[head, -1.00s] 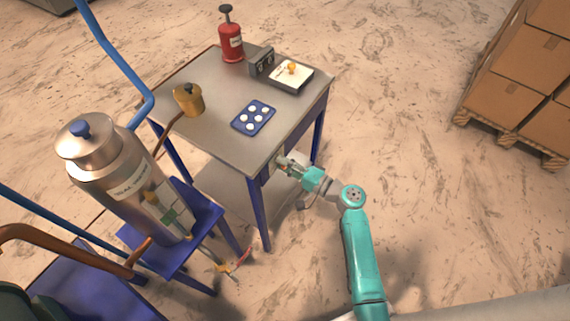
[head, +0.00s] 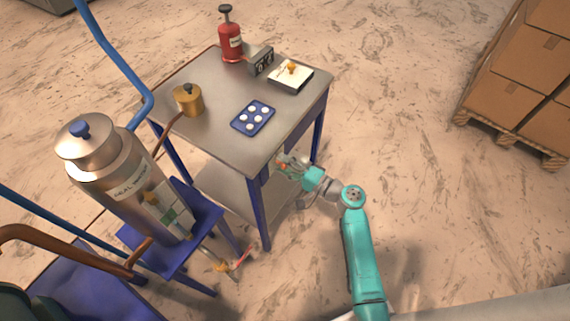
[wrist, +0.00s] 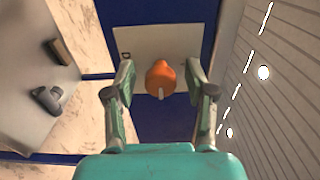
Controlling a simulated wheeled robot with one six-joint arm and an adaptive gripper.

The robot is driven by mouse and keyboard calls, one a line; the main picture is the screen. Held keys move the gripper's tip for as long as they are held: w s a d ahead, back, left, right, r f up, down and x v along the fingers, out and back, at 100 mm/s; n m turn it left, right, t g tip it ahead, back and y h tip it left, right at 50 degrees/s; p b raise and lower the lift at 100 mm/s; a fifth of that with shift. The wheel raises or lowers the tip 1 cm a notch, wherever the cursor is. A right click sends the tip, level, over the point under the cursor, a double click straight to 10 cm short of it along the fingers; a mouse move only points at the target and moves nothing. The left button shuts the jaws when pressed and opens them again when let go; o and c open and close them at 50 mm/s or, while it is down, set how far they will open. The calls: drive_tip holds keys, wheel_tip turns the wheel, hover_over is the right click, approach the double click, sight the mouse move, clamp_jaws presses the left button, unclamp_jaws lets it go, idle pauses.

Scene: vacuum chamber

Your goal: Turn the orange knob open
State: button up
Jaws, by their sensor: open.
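An orange knob (wrist: 161,79) with a pale pointer is on a white plate (wrist: 160,45) in the wrist view. A dark mark, partly hidden, shows on the plate's left side. My gripper (wrist: 159,72) is open, with one finger on each side of the knob. Gaps show between fingers and knob, and I cannot tell how deep the fingers reach. In the head view, my gripper (head: 284,163) is beside the table's near right side, below the top. The knob there is largely hidden by the fingers. Another orange piece sits on a white-topped box (head: 281,78) on the table.
The grey table (head: 205,125) has blue legs and a lower shelf. It holds a red canister (head: 230,42), a brass pot (head: 188,100), a blue tray (head: 240,120) and a grey device (head: 261,61). A steel vessel (head: 120,175) stands left. Cartons (head: 530,75) stand right, with clear floor between.

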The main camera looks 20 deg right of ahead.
drive_tip(key=v, duration=1.2)
idle(0.3)
drive_tip(key=s+a+f+n+g+h, duration=0.1)
drive_tip(key=s+a+f+h, duration=0.15)
drive_tip(key=s, duration=0.45)
drive_tip(key=s+a+f+g+h, duration=0.1)
drive_tip(key=s+a+f+h, duration=0.1)
drive_tip(key=s+f+h, duration=0.3)
drive_tip(key=s+a+f+n+g+h, duration=0.1)
drive_tip(key=s+a+f, duration=0.15)
drive_tip(key=s, duration=0.55)
drive_tip(key=s+r+n+t+h, duration=0.1)
drive_tip(key=s+r+n, duration=0.3)
drive_tip(key=s+r, duration=0.3)
drive_tip(key=s+r+n+t+h, duration=0.1)
drive_tip(key=s+r+n, duration=0.4)
drive_tip(key=r, duration=0.9)
drive_tip(key=shift+s+t, duration=0.6)
drive_tip(key=shift+s, duration=0.3)
